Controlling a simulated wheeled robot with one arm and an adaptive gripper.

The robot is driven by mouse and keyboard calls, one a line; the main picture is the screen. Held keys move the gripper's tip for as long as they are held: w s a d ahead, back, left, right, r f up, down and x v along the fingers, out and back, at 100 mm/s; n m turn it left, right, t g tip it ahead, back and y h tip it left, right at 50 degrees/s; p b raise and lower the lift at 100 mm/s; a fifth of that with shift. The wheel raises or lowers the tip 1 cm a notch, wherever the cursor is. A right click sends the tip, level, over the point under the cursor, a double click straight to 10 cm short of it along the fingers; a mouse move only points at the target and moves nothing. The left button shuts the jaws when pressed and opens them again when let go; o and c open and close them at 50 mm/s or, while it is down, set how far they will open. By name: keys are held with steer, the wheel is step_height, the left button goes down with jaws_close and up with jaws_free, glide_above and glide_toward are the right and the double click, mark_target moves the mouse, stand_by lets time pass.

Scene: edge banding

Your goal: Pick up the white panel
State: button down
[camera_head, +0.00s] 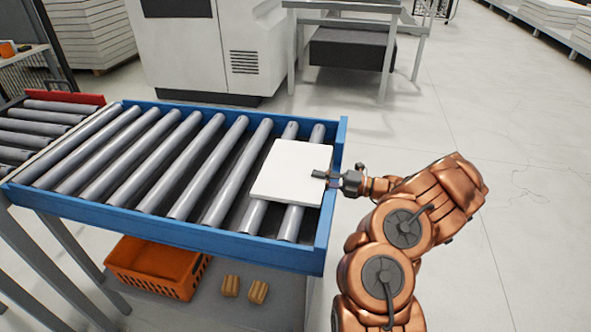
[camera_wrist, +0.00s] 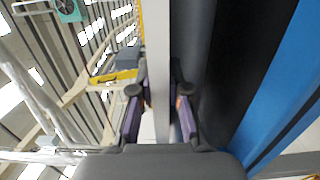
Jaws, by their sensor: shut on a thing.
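The white panel (camera_head: 289,172) lies flat at the right end of the roller conveyor (camera_head: 180,227), across the last rollers. My gripper (camera_head: 328,178) reaches in from the right over the blue end rail and is shut on the panel's right edge. In the wrist view the panel (camera_wrist: 158,50) shows edge-on as a pale strip running between the two fingers of my gripper (camera_wrist: 160,115). Its far side is hidden in that view. In the head view the panel appears to be on or just above the rollers; I cannot tell which.
The conveyor's blue frame (camera_head: 331,215) borders the panel on the right. An orange crate (camera_head: 150,268) and two small wooden blocks (camera_head: 258,291) sit on a shelf below. A large white machine (camera_head: 205,50) stands behind. The floor to the right is open.

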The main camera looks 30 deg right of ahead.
steer(key=shift+r, duration=0.1)
stand_by(0.6)
step_height(320, 180, up, 10)
steer(key=shift+f+b, duration=0.1)
steer(key=shift+b, duration=0.5)
steer(key=s+d+r+p, duration=0.8)
steer(key=r+p, duration=0.2)
steer(key=p, duration=0.2)
steer(key=shift+s+d+p, duration=0.2)
steer(key=shift+d+p, duration=0.1)
stand_by(0.4)
steer(key=shift+a, duration=0.1)
stand_by(0.3)
